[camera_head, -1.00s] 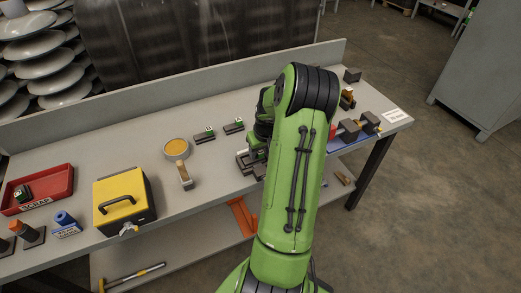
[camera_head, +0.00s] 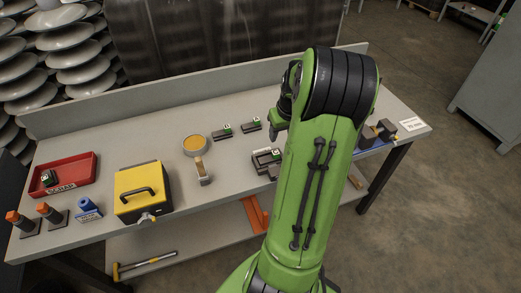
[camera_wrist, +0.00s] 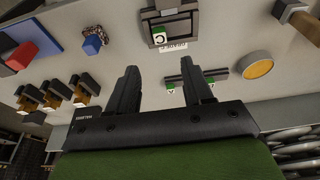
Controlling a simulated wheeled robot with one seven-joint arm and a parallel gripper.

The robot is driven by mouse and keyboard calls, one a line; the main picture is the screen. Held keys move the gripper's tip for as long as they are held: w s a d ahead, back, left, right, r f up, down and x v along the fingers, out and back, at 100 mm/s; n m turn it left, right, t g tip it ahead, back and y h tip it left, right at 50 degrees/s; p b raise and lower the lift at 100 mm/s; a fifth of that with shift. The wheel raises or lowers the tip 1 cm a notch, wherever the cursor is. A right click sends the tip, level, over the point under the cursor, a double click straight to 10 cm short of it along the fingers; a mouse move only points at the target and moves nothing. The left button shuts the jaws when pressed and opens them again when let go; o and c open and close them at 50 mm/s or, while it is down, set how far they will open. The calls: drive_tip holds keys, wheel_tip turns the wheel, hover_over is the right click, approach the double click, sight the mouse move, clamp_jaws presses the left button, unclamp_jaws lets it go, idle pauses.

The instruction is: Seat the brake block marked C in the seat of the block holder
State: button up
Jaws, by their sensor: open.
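The block holder (camera_head: 257,165) is a dark grey frame on the bench, left of my arm in the head view. It also shows at the top of the wrist view (camera_wrist: 178,12). The brake block marked C (camera_wrist: 159,38) has a green face with a white letter. It lies within the holder's outline, and its green face shows in the head view (camera_head: 276,154). I cannot tell whether it sits fully down. My gripper (camera_wrist: 161,72) is open and empty, raised and apart from the holder. In the head view, my arm hides part of the gripper.
Two more green-labelled blocks (camera_head: 222,132) (camera_head: 251,125) lie behind the holder. A round orange-topped tin (camera_head: 195,145), a brush (camera_head: 203,172) and a yellow box (camera_head: 143,190) stand left. A red scrap tray (camera_head: 80,168) holds another block. Dark blocks (camera_head: 386,128) stand right.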

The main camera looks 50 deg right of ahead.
drive_tip(key=w+a+r+n, duration=0.2)
drive_tip(key=a+r, duration=0.3)
drive_tip(key=a, duration=0.4)
drive_tip(key=w+a+r+n, duration=0.15)
drive_tip(key=a+r, duration=0.25)
drive_tip(key=a, duration=0.4)
drive_tip(key=s+a+r+n+t, duration=0.1)
drive_tip(key=s+a+r, duration=0.1)
drive_tip(key=s+a, duration=0.3)
drive_tip(key=s+a+r+n+t+y, duration=0.1)
drive_tip(key=s+a, duration=0.5)
drive_tip(key=a, duration=0.7)
drive_tip(key=shift+s+r+n+t+y, duration=0.25)
drive_tip(key=shift+r+n+t+y, duration=0.1)
drive_tip(key=shift+t, duration=0.15)
